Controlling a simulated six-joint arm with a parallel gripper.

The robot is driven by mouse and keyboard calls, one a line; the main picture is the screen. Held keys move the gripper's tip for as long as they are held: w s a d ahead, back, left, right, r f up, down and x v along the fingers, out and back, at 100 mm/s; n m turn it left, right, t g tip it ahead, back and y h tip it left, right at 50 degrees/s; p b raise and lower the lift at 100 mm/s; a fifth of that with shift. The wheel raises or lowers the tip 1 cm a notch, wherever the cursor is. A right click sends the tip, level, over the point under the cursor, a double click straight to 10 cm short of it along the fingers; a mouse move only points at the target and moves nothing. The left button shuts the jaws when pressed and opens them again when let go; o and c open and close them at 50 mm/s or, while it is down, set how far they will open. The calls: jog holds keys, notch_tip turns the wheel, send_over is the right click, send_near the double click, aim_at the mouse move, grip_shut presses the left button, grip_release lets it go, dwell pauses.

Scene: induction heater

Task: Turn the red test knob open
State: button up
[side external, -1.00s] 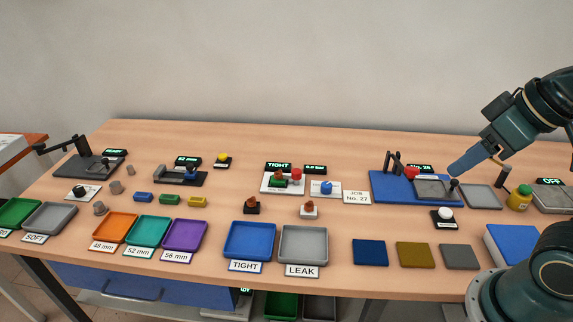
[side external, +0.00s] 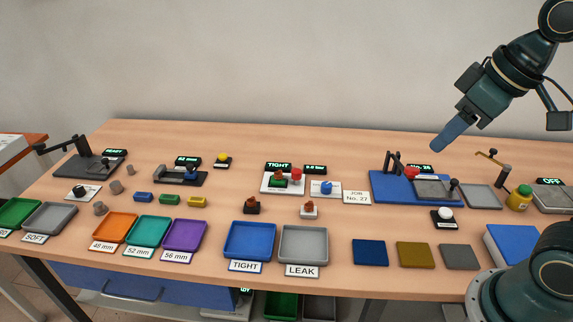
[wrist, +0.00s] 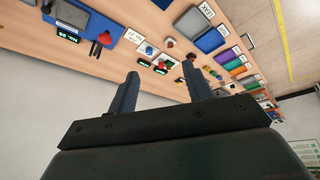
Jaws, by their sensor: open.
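The red test knob (side external: 297,173) stands on a white plate (side external: 268,187) beside a green block (side external: 281,182), in front of a display reading TIGHT (side external: 278,166). My gripper (side external: 438,145) is in the air to the right of it and higher, above the blue board, touching nothing. In the side external view its fingers overlap as one blue shape. In the wrist view my gripper (wrist: 160,70) shows two fingers spread apart with nothing held; the knob is small and blurred there, seen between them.
A blue knob (side external: 326,187) is just right of the test plate, beside a JOB No. 27 card (side external: 356,197). A blue board (side external: 385,192) carries black posts and another red knob (side external: 411,172). Blue (side external: 250,240) and grey (side external: 303,244) trays lie in front. The air around my gripper is clear.

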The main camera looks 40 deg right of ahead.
jog(key=w+r+n+g, duration=0.1)
jog(key=w+r+n, duration=0.15)
jog(key=w, duration=0.85)
jog(key=n+g, duration=0.4)
jog(key=n, duration=0.6)
send_over(297, 171)
notch_tip(297, 171, down, 19)
jog(key=shift+w+r, duration=0.1)
jog(key=shift+w, duration=0.15)
jog(key=f, duration=1.3)
jog(key=shift+s+f, duration=0.2)
jog(key=shift+f, duration=0.2)
